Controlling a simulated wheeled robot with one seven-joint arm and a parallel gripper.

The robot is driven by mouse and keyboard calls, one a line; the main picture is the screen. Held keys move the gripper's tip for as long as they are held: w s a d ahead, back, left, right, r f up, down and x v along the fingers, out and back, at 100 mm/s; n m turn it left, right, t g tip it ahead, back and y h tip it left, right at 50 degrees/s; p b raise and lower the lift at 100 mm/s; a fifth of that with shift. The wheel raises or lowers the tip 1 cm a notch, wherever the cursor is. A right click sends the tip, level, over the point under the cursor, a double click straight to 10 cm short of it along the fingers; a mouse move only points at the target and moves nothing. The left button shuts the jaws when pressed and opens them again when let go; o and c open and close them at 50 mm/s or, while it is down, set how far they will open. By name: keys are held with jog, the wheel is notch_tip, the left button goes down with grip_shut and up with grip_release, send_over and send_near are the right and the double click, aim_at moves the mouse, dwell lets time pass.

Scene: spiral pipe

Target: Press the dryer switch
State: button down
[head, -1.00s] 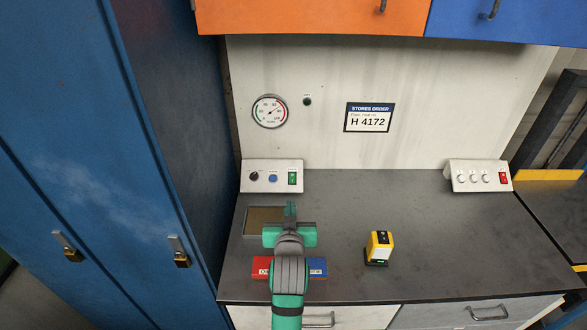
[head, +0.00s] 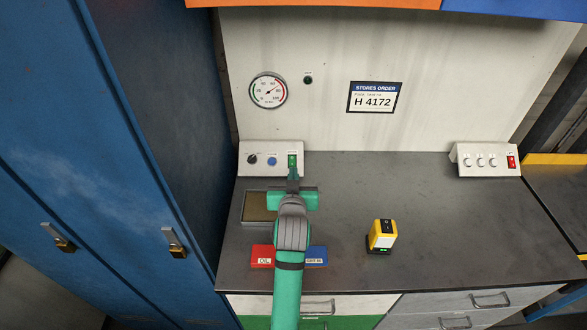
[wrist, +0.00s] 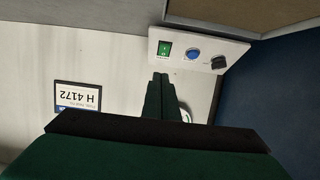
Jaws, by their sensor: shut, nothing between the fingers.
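The left control panel (head: 262,146) stands at the back left of the worktop, with a black knob (head: 252,159), a blue button (head: 272,160) and a green rocker switch (head: 292,160). The green switch (wrist: 165,48) also shows in the wrist view. The right panel (head: 468,150) has several white knobs and a red rocker switch (head: 511,162). Labels on both panels are too small to read, so I cannot tell which switch is the dryer's. My gripper (head: 293,174) is shut and empty, its tips just in front of the green switch. I cannot tell whether they touch it.
A shallow tray (head: 246,216) lies left of my gripper. A red block (head: 262,254) and a blue block (head: 317,253) flank my arm. A yellow device (head: 382,236) stands to the right. Blue lockers (head: 110,130) bound the left side. The worktop's right part is clear.

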send_near(292, 162)
jog(key=w+r, duration=0.2)
jog(key=w, duration=0.1)
jog(key=shift+w+a+f, duration=0.1)
jog(key=shift+w+f, duration=0.15)
jog(key=shift+f, duration=0.3)
jog(key=shift+w+a+f, duration=0.1)
jog(key=shift+w+f, duration=0.2)
jog(key=shift+f, duration=0.25)
jog(key=shift+w+d+f, duration=0.2)
jog(key=shift+w+f, duration=0.3)
jog(key=shift+f, duration=0.25)
